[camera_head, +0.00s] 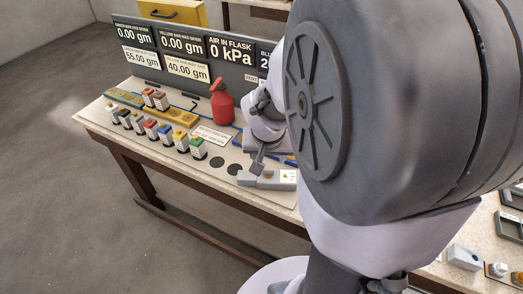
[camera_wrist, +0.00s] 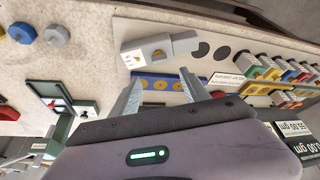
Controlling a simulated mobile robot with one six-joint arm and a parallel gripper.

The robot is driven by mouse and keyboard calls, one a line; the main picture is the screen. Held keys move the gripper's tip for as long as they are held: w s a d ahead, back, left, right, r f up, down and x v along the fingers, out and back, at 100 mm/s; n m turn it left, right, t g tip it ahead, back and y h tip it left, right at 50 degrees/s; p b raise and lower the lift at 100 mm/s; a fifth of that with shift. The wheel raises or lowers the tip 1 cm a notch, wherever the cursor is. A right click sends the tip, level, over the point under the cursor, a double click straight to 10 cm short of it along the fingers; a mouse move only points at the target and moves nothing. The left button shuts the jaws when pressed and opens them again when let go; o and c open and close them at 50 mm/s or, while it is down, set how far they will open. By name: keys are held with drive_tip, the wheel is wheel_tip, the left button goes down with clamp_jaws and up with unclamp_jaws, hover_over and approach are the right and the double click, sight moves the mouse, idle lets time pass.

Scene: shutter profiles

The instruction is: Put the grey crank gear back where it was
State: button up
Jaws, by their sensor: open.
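My gripper (camera_wrist: 160,88) is open, with its two pale fingers spread apart and nothing seen between them but the bench behind. In the head view my gripper (camera_head: 260,163) is low over the bench, partly hidden by my arm. A small grey round piece (camera_wrist: 57,36) lies at the left of the wrist view beside a blue one and a yellow one; it may be the grey crank gear, but I cannot tell for sure. A grey and white block (camera_wrist: 160,47) lies beyond my fingertips; it also shows in the head view (camera_head: 268,180).
A blue strip with yellow discs (camera_wrist: 165,84) lies near the fingertips. A red bottle (camera_head: 222,103), several coloured blocks (camera_head: 150,128) and display panels (camera_head: 183,44) stand to the left in the head view.

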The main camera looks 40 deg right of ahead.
drive_tip(key=s+a+r+n+t+y, duration=0.1)
drive_tip(key=a+r, duration=0.3)
drive_tip(key=a, duration=0.3)
drive_tip(key=s+a+r+n+t+y, duration=0.1)
drive_tip(key=s+a+r, duration=0.1)
drive_tip(key=a+r, duration=0.4)
drive_tip(key=s+a+f+n+y+b, duration=0.1)
drive_tip(key=s+a+n+y+b, duration=0.1)
drive_tip(key=s+a, duration=0.4)
drive_tip(key=a+y+b, duration=0.1)
drive_tip(key=a, duration=0.4)
drive_tip(key=shift+a+f+n+t, duration=0.25)
drive_tip(key=shift+f+n+t, duration=0.05)
drive_tip(key=shift+f, duration=0.05)
